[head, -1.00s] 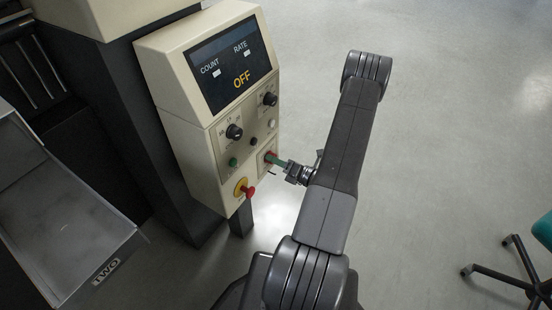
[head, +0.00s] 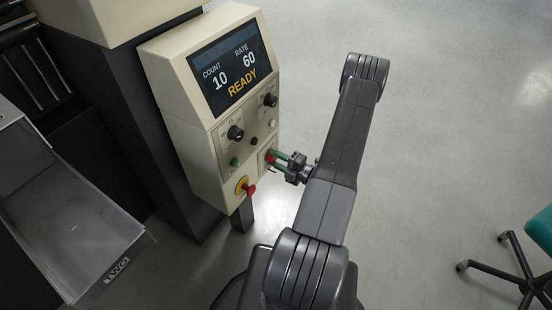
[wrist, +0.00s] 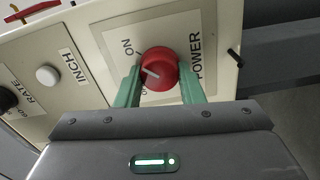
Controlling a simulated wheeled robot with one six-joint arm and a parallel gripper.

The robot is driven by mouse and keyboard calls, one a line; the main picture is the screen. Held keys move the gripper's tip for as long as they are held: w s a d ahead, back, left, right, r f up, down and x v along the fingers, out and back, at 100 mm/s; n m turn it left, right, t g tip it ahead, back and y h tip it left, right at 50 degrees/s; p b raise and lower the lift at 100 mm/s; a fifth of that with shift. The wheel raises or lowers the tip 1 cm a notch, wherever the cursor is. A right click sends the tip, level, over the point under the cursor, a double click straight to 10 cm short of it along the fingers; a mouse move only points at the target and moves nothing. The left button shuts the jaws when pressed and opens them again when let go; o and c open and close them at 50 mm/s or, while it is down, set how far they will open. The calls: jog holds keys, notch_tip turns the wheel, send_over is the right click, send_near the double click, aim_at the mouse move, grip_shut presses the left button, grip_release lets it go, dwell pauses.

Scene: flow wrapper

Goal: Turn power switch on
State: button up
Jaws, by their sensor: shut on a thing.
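The power switch is a round red knob (wrist: 159,68) with a white pointer line, on a pale plate marked ON and POWER. In the wrist view the pointer is angled toward the upper left, on the ON side; the lower label is partly hidden. My gripper (wrist: 160,84) has its green fingers shut on the knob, one on each side. In the head view my gripper (head: 281,159) reaches the panel from the right and mostly covers the switch. The panel display (head: 230,72) reads COUNT 10, RATE 60 and READY.
A red emergency button (head: 249,190) on a yellow base sits below the switch. Black dials (head: 236,133), a green button (head: 235,162) and a white INCH button (wrist: 48,76) are close by.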

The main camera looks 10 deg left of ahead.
dwell(0.4)
jog(key=o, duration=1)
jog(key=p+v, duration=0.1)
jog(key=v, duration=1.3)
jog(key=shift+w+a, duration=0.1)
jog(key=shift+a, duration=0.05)
jog(key=b+x, duration=0.1)
jog(key=x, duration=1.2)
jog(key=shift+a, duration=0.3)
